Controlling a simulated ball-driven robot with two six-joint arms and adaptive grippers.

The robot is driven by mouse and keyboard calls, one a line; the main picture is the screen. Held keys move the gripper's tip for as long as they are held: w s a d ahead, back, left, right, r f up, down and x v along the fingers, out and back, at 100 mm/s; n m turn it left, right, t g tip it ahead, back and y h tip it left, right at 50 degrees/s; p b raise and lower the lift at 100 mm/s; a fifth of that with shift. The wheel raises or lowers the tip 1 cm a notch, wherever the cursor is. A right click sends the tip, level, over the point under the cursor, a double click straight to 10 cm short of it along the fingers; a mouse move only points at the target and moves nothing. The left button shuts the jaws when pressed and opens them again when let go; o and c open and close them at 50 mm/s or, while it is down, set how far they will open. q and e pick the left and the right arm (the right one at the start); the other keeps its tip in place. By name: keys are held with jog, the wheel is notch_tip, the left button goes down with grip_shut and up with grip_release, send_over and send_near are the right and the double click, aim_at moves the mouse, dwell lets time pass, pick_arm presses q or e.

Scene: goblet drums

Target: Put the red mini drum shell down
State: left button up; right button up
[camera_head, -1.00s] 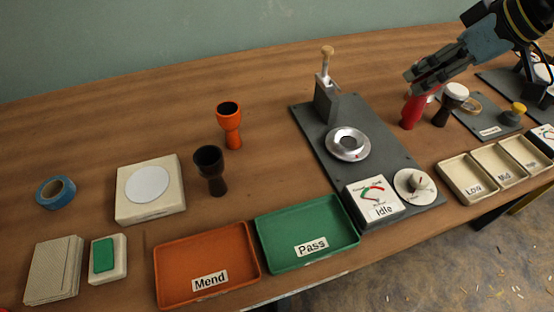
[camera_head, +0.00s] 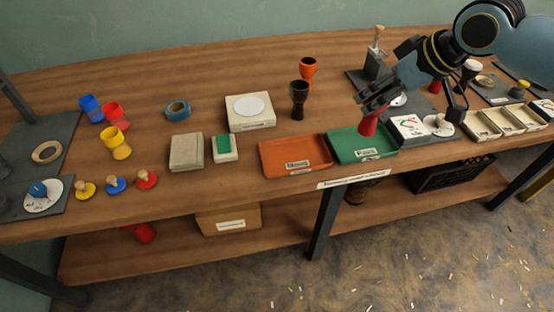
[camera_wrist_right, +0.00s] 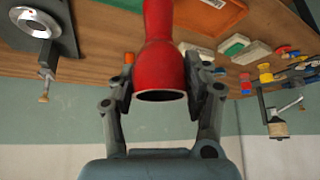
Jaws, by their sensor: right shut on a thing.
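The red mini drum shell (camera_head: 368,124) is in my right gripper (camera_head: 376,100), over the green Pass tray (camera_head: 345,147) in the head view. It hangs roughly upright; I cannot tell whether its lower end touches the tray. In the right wrist view, the fingers of my right gripper (camera_wrist_right: 158,90) close on both sides of the red shell (camera_wrist_right: 160,58), and its dark round opening faces the camera. My left gripper is not in view.
The orange Mend tray (camera_head: 280,165) is left of the Pass tray. The Idle gauge (camera_head: 409,128) stands close on the right. A black goblet shell (camera_head: 299,97) and an orange one (camera_head: 308,70) stand behind. Another red thing (camera_head: 435,87) is partly behind my arm.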

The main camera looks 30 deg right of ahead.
jog(key=shift+w+a+f, duration=0.6)
jog(key=shift+w+f, duration=0.25)
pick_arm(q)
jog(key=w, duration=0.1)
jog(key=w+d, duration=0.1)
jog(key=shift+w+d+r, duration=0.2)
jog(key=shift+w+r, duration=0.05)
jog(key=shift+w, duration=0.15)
pick_arm(e)
jog(key=w+a+f, duration=0.2)
jog(key=f, duration=0.1)
jog(key=w+a+f, duration=0.2)
jog(key=f, duration=0.1)
jog(key=w+a+f, duration=0.2)
jog(key=a+f, duration=0.1)
jog(key=shift+w+f, duration=0.1)
jog(key=shift+f, duration=0.15)
jog(key=shift+f, duration=0.1)
jog(key=o, duration=1.3)
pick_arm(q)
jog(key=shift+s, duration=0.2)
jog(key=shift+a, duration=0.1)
